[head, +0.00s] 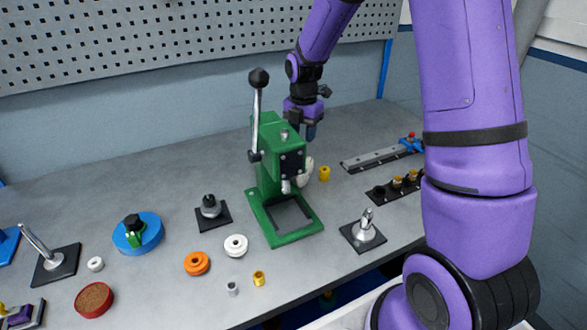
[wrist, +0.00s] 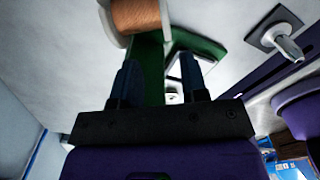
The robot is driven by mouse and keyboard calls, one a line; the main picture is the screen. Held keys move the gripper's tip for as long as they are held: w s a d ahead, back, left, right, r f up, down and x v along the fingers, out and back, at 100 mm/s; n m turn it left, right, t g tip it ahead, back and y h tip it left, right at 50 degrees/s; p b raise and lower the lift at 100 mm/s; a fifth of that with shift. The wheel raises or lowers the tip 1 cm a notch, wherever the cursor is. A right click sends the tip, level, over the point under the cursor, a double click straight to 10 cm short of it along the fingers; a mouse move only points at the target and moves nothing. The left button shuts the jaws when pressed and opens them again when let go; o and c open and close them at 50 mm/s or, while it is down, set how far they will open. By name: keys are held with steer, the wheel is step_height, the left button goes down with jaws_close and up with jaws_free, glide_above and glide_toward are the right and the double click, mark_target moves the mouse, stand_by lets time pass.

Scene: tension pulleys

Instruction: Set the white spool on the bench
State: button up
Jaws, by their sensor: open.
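In the wrist view a spool with white flanges and a copper-coloured winding (wrist: 138,16) shows at the top edge, cut off by the frame, beyond the fingertips.
The green lever press (head: 270,170) stands close beside my gripper. A white pulley (head: 236,245) and an orange pulley (head: 197,263) lie in front. A rail (head: 375,158) and a dark holder (head: 392,188) are at right.

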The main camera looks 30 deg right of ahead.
step_height(320, 180, down, 3)
steer(key=shift+r, duration=0.2)
steer(key=shift+s+d+f, duration=0.1)
steer(key=shift+d+f, duration=0.05)
steer(key=shift+f, duration=0.75)
steer(key=shift+s+d+f, duration=0.1)
steer(key=shift+d+f, duration=0.05)
steer(key=shift+f, duration=0.7)
steer(key=shift+d+f, duration=0.15)
steer(key=shift+f, duration=0.75)
steer(key=shift+f, duration=0.2)
jaws_close()
